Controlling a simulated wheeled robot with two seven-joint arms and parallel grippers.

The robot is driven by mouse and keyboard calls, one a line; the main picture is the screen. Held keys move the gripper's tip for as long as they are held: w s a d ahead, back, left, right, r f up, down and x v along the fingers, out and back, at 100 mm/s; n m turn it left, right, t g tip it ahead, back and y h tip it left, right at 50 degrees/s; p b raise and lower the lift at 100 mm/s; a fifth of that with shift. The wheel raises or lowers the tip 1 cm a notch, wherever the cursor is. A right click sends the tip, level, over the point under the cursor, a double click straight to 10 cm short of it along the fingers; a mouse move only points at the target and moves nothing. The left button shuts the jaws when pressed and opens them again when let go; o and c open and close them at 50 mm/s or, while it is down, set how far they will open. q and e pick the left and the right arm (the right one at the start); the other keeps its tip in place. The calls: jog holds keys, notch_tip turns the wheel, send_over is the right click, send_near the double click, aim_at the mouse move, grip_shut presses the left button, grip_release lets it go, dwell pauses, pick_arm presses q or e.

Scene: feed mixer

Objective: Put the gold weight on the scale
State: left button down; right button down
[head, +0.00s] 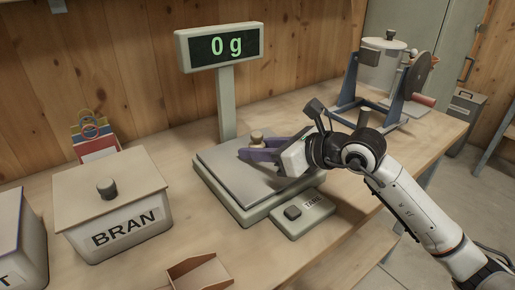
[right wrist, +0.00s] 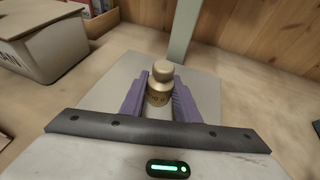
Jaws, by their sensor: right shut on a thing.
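The gold weight (right wrist: 159,86) is upright between the purple fingers of my right gripper (right wrist: 160,92), which is shut on it. In the head view the top of the weight (head: 257,135) shows above the fingers of my right gripper (head: 258,150). The scale (head: 215,175) has a flat grey plate, and the weight is over that plate. I cannot tell whether the weight's base touches it. The display (head: 220,46) on the scale's post reads 0 g. My left gripper is not in view.
A lidded BRAN bin (head: 112,205) stands left of the scale. A TARE button box (head: 302,213) is at the scale's front. A small open wooden tray (head: 200,273) lies at the front. A drum mixer (head: 382,75) stands at the back right.

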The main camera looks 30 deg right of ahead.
jog(key=c, duration=1.4)
grip_release()
jog(key=shift+f, duration=0.1)
jog(key=shift+o, duration=0.2)
jog(key=shift+r, duration=0.2)
jog(key=shift+s+d, duration=0.15)
jog(key=shift+s, duration=0.15)
jog(key=b+v, duration=0.1)
jog(key=v, duration=0.9)
jog(key=shift+s+d+r, duration=0.15)
jog(key=shift+s+r, duration=0.2)
jog(key=shift+s, duration=0.2)
